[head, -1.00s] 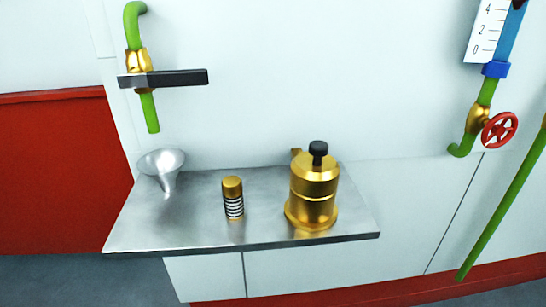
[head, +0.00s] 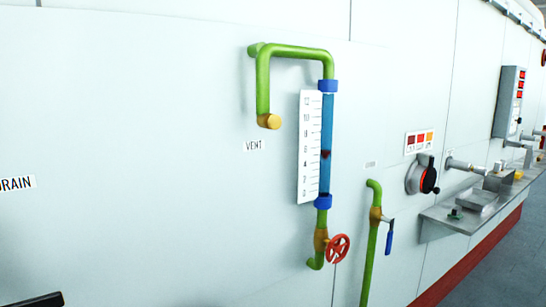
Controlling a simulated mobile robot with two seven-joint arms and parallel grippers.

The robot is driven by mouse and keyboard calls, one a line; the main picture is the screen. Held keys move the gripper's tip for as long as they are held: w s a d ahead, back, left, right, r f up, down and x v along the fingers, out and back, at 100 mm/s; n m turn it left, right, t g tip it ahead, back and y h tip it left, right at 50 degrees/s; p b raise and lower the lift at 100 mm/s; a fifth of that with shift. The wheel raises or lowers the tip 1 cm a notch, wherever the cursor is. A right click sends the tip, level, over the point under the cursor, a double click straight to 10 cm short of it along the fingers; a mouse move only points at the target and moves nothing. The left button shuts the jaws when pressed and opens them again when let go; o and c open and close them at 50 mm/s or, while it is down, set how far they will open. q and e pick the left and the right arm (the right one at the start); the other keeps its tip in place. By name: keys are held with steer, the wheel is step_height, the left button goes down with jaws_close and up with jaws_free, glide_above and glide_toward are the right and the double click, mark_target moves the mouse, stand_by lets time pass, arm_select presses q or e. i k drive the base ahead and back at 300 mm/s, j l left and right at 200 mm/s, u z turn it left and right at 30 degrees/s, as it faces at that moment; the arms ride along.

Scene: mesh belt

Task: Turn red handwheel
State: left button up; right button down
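The red handwheel (head: 338,248) is a small spoked wheel on a brass valve (head: 321,239) at the bottom of a green pipe, low in the middle of the head view. Above the valve is a blue sight tube (head: 327,145) with a white numbered scale (head: 309,148) and a dark red float (head: 325,154) inside. Neither of my grippers shows in the view, and nothing touches the wheel.
A green pipe with a blue-handled valve (head: 389,240) stands just right of the wheel. Farther right are a grey rotary switch (head: 423,175) and a metal shelf (head: 437,217) jutting from the wall. A black lever (head: 38,299) shows at bottom left.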

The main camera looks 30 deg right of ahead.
mark_target(337, 247)
steer(key=k+j+z, duration=0.2)
steer(key=z, duration=1.15)
